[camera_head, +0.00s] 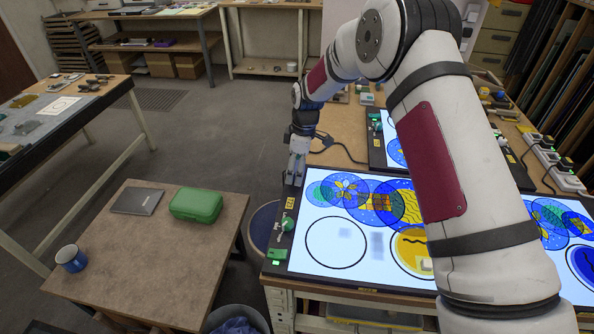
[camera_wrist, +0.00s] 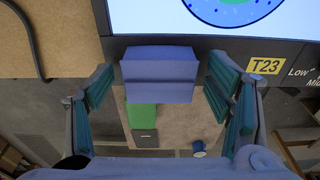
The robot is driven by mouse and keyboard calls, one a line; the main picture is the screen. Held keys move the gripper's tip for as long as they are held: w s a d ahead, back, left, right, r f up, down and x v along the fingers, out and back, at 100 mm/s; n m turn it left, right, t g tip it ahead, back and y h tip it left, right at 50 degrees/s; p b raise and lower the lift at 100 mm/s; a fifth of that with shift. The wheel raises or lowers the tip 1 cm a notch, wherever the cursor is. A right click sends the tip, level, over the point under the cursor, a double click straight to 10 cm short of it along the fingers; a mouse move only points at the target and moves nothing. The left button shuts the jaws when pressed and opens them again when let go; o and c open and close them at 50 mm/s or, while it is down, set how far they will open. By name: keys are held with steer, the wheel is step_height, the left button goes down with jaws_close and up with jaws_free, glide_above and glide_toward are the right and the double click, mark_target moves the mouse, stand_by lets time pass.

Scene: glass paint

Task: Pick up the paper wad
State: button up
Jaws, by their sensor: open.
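A lavender-blue block (camera_wrist: 157,75) with a crease across it shows between my fingers in the wrist view, in front of the light table's dark edge. It looks like the paper wad, but I cannot be sure. My gripper (camera_head: 295,178) is open, fingers down, at the light table's left back corner. Its teal-padded fingers lie on either side of the block in the wrist view, with narrow gaps visible. I cannot tell how far the block is below the fingertips. In the head view I cannot make out the block at my gripper.
The lit panel (camera_head: 318,277) bears coloured glass designs. A green knob (camera_head: 288,224) sits on its left frame. A lower table (camera_head: 150,285) on the left holds a green case (camera_head: 196,205), a grey slab (camera_head: 137,201) and a blue mug (camera_head: 71,258). A bin (camera_head: 237,318) stands between the tables.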

mark_target(296, 166)
steer(key=c, duration=1)
steer(key=shift+r, duration=0.1)
steer(key=shift+r, duration=0.45)
step_height(296, 166, up, 2)
steer(key=shift+w+r+b, duration=0.15)
steer(key=shift+r+b, duration=0.05)
steer(key=shift+b, duration=0.4)
steer(key=s+d, duration=0.1)
steer(key=s, duration=0.4)
steer(key=s+d+r, duration=0.1)
steer(key=s, duration=0.4)
steer(key=s+d, duration=0.1)
steer(key=s, duration=0.4)
steer(key=shift+r, duration=0.25)
steer(key=shift+s+d, duration=0.1)
steer(key=shift+s, duration=0.4)
